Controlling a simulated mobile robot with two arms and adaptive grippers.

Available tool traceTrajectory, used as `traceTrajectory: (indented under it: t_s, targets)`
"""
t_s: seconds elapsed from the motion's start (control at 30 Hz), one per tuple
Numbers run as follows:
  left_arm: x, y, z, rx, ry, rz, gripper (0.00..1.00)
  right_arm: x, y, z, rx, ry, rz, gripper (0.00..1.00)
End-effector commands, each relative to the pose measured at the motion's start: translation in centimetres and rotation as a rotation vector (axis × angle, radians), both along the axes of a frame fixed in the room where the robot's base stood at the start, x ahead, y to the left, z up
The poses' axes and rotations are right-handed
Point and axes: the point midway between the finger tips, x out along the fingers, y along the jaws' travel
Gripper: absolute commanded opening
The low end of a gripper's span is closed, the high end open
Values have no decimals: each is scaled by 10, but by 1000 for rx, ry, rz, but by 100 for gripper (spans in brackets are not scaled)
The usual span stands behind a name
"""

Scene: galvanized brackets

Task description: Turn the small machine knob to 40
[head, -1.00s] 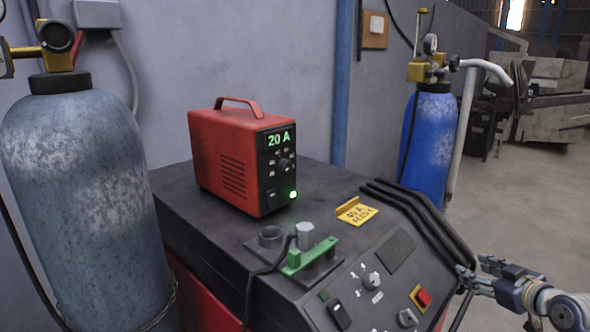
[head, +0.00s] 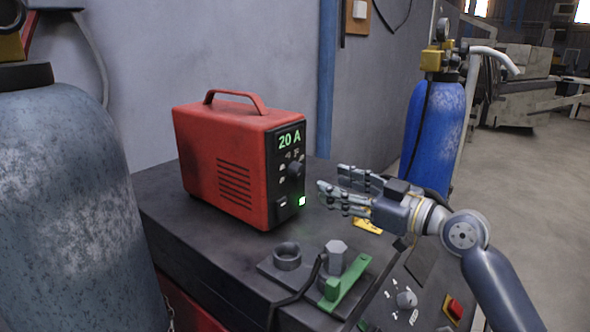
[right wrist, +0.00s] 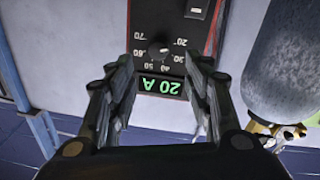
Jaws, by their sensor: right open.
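The small red machine (head: 225,165) stands upright on the dark cabinet top, and its green display (head: 289,139) reads 20 A. Its small black knob (head: 296,170) sits on the front panel below the display. My right gripper (head: 328,196) is open and empty, just in front of the panel, its fingers pointing left towards the knob but apart from it. In the right wrist view the knob (right wrist: 159,52) shows upside down between the two open fingers (right wrist: 158,85), beyond their tips, with a number scale around it. My left gripper is not in view.
The larger cabinet (head: 180,235) carries a green clamp (head: 345,285) on a plate with round metal parts, and its own panel knob (head: 405,299). A yellow tag (head: 367,226) lies partly behind my right arm. Gas cylinders, grey (head: 70,200) and blue (head: 432,135), stand either side.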

Motion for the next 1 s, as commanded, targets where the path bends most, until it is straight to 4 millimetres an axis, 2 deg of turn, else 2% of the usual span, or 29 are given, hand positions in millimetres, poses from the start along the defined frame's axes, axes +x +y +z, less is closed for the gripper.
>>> traceTrajectory:
  t_s: [0.07,0.3,0.5,0.73,1.0]
  targets:
    - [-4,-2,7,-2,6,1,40,8,10,3,1,2,1,47]
    - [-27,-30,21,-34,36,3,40,37,44,3,2,4,0,47]
    - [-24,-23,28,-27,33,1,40,55,65,2,1,3,-1,47]
    - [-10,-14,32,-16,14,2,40,64,74,0,-1,2,-2,47]
    - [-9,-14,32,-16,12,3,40,64,75,-1,-1,1,-2,47]
